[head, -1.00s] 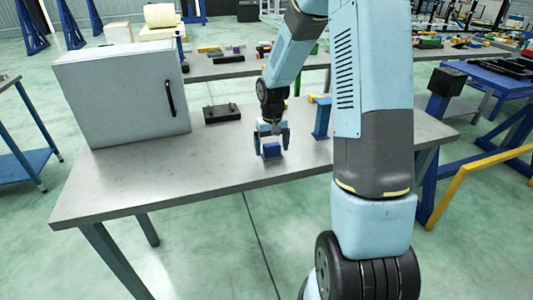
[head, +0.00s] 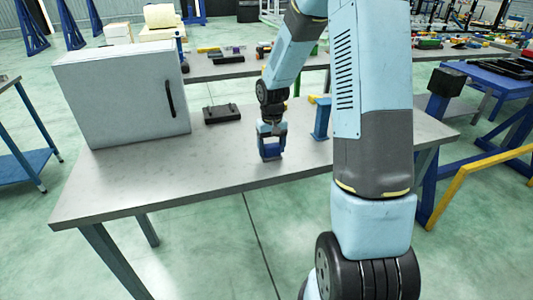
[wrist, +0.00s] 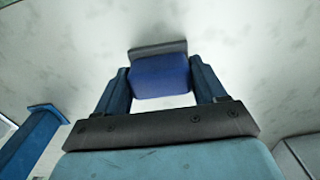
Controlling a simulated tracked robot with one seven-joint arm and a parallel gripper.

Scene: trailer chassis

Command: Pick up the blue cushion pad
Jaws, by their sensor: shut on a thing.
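The blue cushion pad (head: 270,150) is a small blue block at the front middle of the grey table (head: 215,180). In the wrist view the blue pad (wrist: 160,77) sits between the two fingers, with a grey plate or edge along its far side. My gripper (head: 271,154) points down over it, one finger on each side. In the wrist view my gripper (wrist: 160,85) is shut on the pad. The pad's underside is hidden, and I cannot tell whether it still touches the table.
A grey cabinet (head: 115,95) with a black handle stands on the table's left. A dark flat item (head: 222,114) lies behind the gripper. A blue post (head: 321,118) stands to the right, near my arm. The table's front left area is clear.

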